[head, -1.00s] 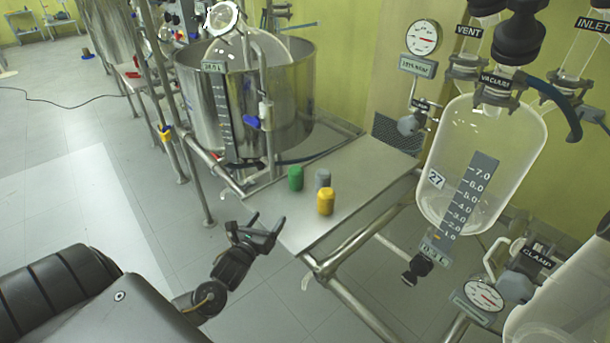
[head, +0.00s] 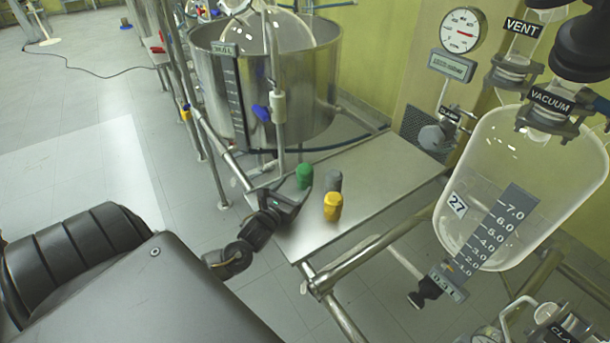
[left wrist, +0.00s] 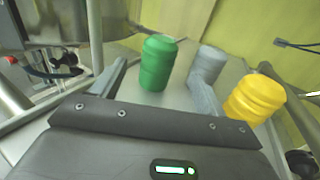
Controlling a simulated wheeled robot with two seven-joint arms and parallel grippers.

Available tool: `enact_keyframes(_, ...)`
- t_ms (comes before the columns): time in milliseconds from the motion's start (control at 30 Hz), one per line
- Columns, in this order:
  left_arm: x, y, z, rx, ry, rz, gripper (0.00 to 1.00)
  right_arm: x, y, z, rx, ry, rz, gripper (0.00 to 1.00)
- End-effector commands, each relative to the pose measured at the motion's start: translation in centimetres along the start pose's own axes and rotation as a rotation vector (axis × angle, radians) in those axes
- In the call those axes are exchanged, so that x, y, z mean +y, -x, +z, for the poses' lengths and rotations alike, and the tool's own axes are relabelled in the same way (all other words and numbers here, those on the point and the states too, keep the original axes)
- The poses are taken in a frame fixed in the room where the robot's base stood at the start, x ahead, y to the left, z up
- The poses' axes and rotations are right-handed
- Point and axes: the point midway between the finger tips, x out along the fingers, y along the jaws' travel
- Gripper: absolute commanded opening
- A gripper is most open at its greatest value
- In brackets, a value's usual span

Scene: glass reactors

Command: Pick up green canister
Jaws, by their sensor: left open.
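The green canister (head: 304,175) stands upright on the metal table (head: 375,180), at the left of a small group. In the left wrist view the green canister (left wrist: 158,62) stands ahead of the gap between my fingers. My left gripper (head: 290,196) is open and empty, low over the table's near left edge, its fingers pointing at the canisters. In the left wrist view my left gripper (left wrist: 160,85) shows one finger on each side, the right one in front of the grey canister (left wrist: 208,64). My right gripper is not in view.
The grey canister (head: 333,180) stands right of the green one, partly behind the yellow canister (head: 333,206). A steel vessel (head: 265,85) stands behind the table. A glass reactor (head: 520,190) with gauges hangs at the right. The table's right part is clear.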

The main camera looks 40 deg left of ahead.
Motion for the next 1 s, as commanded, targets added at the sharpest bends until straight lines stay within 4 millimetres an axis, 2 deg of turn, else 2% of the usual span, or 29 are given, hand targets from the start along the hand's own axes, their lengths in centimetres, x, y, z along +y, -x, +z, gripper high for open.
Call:
enact_keyframes(33, -0.1, -1.1, 0.2, -0.003, 0.001, 0.0, 0.74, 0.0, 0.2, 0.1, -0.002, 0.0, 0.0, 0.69)
enact_keyframes(200, 0.0, -3.4, 0.1, -0.002, 0.001, 0.001, 0.74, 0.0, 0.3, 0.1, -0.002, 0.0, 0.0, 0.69)
enact_keyframes(467, 0.1, -4.2, 0.0, 0.0, 0.002, 0.001, 0.74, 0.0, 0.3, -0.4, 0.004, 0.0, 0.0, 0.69)
enact_keyframes(800, 0.6, -8.6, -0.1, -0.001, 0.002, 0.004, 0.74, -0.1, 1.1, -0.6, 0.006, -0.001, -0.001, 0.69)
enact_keyframes(1000, 0.5, -9.2, -0.2, 0.0, 0.002, 0.003, 0.74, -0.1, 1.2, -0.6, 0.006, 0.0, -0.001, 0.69)
